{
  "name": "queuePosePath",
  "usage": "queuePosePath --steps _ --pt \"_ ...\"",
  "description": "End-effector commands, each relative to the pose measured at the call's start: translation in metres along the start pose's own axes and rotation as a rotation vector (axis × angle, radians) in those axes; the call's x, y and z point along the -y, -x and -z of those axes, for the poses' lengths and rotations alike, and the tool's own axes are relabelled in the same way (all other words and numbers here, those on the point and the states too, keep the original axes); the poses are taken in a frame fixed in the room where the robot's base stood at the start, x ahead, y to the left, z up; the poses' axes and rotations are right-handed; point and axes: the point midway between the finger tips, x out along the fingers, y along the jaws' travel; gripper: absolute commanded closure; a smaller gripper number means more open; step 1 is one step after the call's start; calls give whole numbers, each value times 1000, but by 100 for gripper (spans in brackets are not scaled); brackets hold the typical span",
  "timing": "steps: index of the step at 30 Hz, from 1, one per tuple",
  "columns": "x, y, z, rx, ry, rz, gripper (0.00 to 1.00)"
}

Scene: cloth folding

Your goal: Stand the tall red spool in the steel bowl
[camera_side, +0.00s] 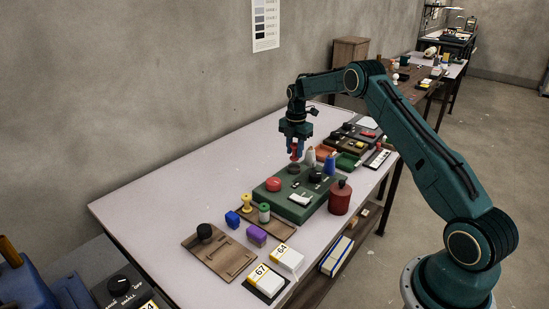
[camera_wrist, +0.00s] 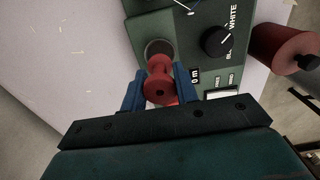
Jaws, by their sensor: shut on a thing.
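My gripper (camera_side: 295,148) is shut on the red spool (camera_side: 294,157) and holds it above the far side of the green panel box. In the wrist view the spool (camera_wrist: 160,72) sits between the two blue fingers (camera_wrist: 160,88), its flanged end facing the camera. Just beyond the spool in that view is a round grey dish with a dark rim (camera_wrist: 157,45), which looks like the steel bowl. In the side view it shows as a small dark round shape (camera_side: 293,168) below the gripper. The spool partly covers the dish in the wrist view; I cannot tell the height between them.
The green panel box (camera_side: 296,208) carries a red button (camera_side: 274,184) and a black knob (camera_wrist: 216,41). A dark red bottle-like container (camera_side: 340,198) stands at its front right. The table's far left (camera_side: 170,190) is clear.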

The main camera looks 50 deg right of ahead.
Motion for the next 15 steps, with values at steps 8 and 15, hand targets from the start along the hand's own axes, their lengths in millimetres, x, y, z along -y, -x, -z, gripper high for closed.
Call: queuePosePath --steps 8,15 --pt "0 -10 0 0 0 1 92" --pt "0 -36 0 0 0 1 92"
